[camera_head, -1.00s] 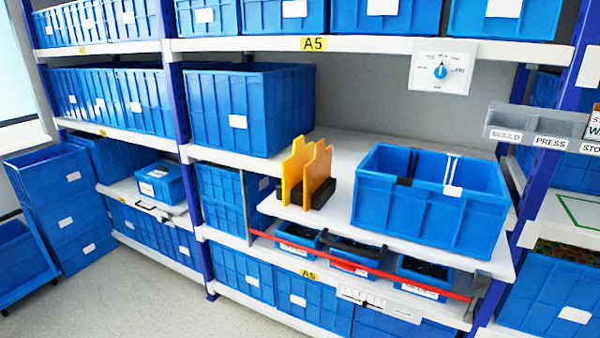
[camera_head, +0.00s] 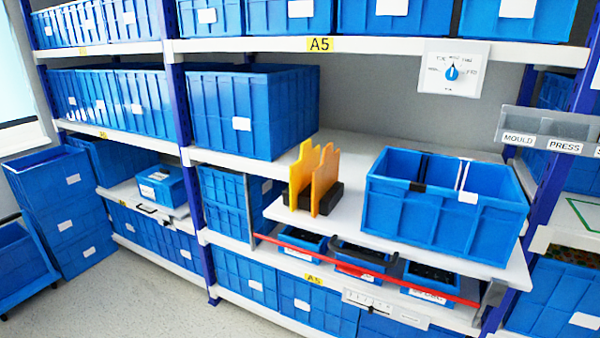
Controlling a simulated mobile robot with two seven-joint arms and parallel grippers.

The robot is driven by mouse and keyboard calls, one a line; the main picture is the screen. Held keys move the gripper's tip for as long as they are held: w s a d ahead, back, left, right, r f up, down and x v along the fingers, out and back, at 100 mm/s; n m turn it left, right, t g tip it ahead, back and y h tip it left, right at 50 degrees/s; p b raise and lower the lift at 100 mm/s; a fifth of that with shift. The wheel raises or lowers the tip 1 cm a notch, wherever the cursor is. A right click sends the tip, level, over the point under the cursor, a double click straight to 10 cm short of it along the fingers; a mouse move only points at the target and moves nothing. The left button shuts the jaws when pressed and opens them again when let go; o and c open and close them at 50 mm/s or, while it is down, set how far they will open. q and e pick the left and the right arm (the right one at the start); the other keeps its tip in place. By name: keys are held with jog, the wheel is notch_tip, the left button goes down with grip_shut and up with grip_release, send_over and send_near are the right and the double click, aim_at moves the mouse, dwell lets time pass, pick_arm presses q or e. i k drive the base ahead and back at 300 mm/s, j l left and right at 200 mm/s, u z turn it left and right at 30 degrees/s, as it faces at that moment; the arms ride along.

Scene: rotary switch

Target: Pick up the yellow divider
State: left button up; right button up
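Two upright dividers stand side by side in a black holder (camera_head: 335,197) on the pulled-out white shelf board. The left one is a yellow divider (camera_head: 298,170). The right one is a more orange divider (camera_head: 325,182), and it partly overlaps the yellow one. A large open blue bin (camera_head: 430,222) stands to the right of the holder, apart from it, with a black strip and a white strip across its inside. Neither of my grippers shows in the head view.
A rotary switch (camera_head: 452,73) is on a white plate at the upper right. A red bar (camera_head: 370,268) runs along the front below the shelf board (camera_head: 350,215), before several small blue bins. Closed-packed blue bins (camera_head: 252,110) fill the left shelves. Grey floor (camera_head: 110,290) is free at lower left.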

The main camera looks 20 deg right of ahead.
aim_at(300, 171)
jog(key=i+j, duration=0.25)
jog(key=i, duration=0.25)
jog(key=i+j, duration=0.25)
jog(key=i, duration=0.3)
jog(key=i+j, duration=0.25)
jog(key=i, duration=0.25)
jog(key=i+j, duration=0.25)
jog(key=i, duration=0.3)
jog(key=i+j+z, duration=0.15)
jog(key=i+j, duration=0.15)
jog(key=i, duration=0.15)
jog(key=i+j+z, duration=0.15)
jog(key=i+j, duration=0.15)
jog(key=i, duration=0.15)
